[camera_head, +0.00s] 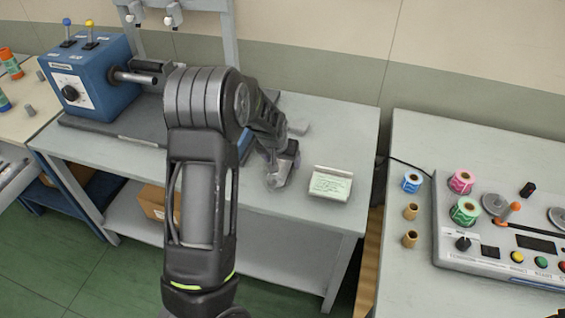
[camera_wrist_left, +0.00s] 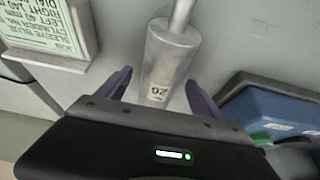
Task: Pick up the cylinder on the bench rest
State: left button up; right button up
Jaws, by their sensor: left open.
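A grey metal cylinder (camera_wrist_left: 168,52) with a thinner shaft at its far end and a label reading 26 shows in the left wrist view. My left gripper (camera_wrist_left: 159,78) is open, with one purple finger on each side of the cylinder's near end. Whether the fingers touch it is not clear. In the head view my left gripper (camera_head: 281,168) is low over the middle bench (camera_head: 330,125), left of the card stand. There my arm and gripper hide much of the cylinder, and the rest under it cannot be made out. My right gripper is not in view.
A card stand (camera_head: 330,184) with printed text is close to the right of my left gripper. A blue machine (camera_head: 92,72) with a shaft stands at the bench's left. A control panel (camera_head: 500,230) and several small spools are on the right table. Bare bench lies right of the card.

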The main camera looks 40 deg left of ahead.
pick_arm(q)
jog(key=shift+c, duration=0.6)
grip_shut()
jog(key=shift+w+r, duration=0.1)
dwell(0.3)
